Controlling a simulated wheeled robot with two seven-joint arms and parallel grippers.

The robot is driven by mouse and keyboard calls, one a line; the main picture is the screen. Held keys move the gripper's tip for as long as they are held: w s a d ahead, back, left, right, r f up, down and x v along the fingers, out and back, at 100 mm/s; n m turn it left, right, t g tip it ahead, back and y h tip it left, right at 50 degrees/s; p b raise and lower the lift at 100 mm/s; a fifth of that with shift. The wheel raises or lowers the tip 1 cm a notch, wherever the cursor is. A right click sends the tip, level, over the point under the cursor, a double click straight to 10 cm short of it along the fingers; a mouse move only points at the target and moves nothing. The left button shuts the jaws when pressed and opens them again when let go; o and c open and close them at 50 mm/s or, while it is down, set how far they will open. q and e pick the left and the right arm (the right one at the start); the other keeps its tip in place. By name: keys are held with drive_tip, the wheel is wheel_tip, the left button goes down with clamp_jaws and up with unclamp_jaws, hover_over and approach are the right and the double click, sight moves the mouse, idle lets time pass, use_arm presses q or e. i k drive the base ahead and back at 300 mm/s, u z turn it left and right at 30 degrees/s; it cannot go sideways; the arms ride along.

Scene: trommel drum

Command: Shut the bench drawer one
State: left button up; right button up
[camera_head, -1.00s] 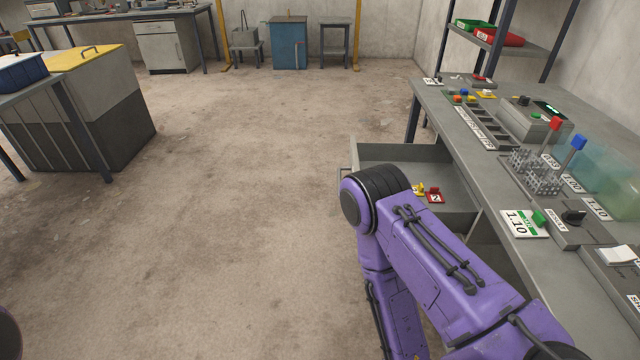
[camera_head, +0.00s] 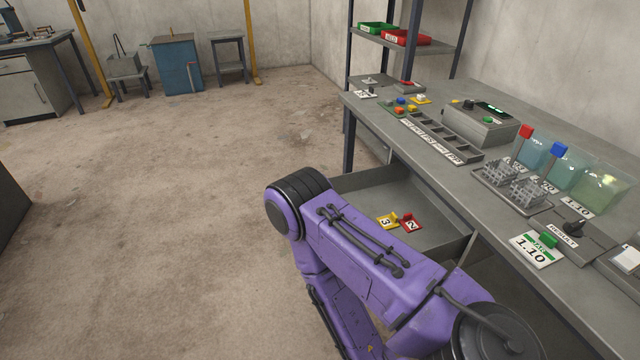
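The bench drawer (camera_head: 372,182) stands open, pulled out to the left from under the bench top (camera_head: 400,146). Inside it lie a yellow tag marked 3 (camera_head: 387,221) and a red tag marked 2 (camera_head: 410,224). My purple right arm reaches in front of the drawer and hides its front and near left part. Its gripper is hidden or out of view, so I cannot see whether it touches the drawer. My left gripper is not in view.
A shelf with green (camera_head: 377,28) and red bins (camera_head: 406,37) stands behind. The floor at left is clear.

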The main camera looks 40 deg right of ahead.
sight(376, 192)
drive_tip(key=z, duration=0.85)
drive_tip(key=i, duration=1.05)
drive_tip(key=z, duration=1.35)
drive_tip(key=k, duration=0.95)
drive_tip(key=u, duration=0.4)
drive_tip(key=i, duration=0.25)
drive_tip(key=z, duration=0.2)
